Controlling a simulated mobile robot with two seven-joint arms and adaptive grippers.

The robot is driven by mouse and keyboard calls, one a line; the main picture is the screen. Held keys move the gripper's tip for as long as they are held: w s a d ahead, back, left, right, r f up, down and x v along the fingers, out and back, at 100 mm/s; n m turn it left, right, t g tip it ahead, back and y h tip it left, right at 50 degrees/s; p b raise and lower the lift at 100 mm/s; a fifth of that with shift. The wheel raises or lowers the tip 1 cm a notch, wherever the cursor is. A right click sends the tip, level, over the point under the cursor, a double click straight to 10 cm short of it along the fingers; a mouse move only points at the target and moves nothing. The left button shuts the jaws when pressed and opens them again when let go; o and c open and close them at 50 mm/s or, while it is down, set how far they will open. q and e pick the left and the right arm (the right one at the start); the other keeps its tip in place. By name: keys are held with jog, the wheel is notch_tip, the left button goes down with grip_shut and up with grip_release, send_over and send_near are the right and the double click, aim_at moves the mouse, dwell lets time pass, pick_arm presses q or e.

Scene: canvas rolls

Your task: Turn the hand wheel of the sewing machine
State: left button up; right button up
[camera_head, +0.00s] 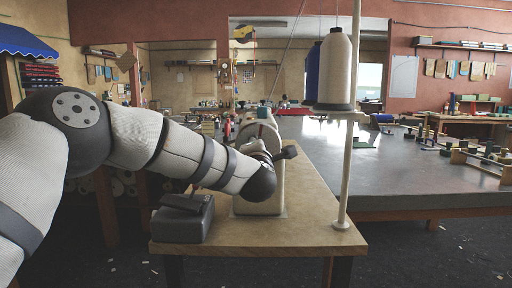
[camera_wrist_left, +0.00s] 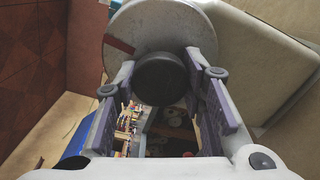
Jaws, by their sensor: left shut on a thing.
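The sewing machine is a cream body (camera_head: 277,200) standing on a small wooden table in the head view; my left arm covers much of it. Its hand wheel (camera_wrist_left: 160,25) is a pale disc with a dark red mark at its left, facing me in the left wrist view. A round dark hub (camera_wrist_left: 160,82) sticks out from its middle. My left gripper (camera_wrist_left: 161,70) has its two purple-padded fingers on either side of this hub, shut on the hand wheel there. In the head view my left wrist hides the wheel and fingers. My right gripper is in neither view.
A dark grey box (camera_head: 183,222) sits on the wooden table (camera_head: 310,225) at front left. A thin pole (camera_head: 349,170) with a white thread cone (camera_head: 335,68) and a blue one (camera_head: 313,75) rises at right. A large grey worktable (camera_head: 400,180) lies beyond.

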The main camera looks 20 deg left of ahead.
pick_arm(q)
jog(key=m, duration=0.3)
jog(key=shift+r+m+p, duration=0.25)
jog(key=shift+m+p, duration=0.05)
jog(key=shift+m, duration=0.1)
jog(key=m, duration=0.3)
jog(key=shift+f+m, duration=0.1)
jog(key=shift+m, duration=0.2)
jog(key=m, duration=0.4)
jog(key=shift+m, duration=2.1)
jog(key=o, duration=1.2)
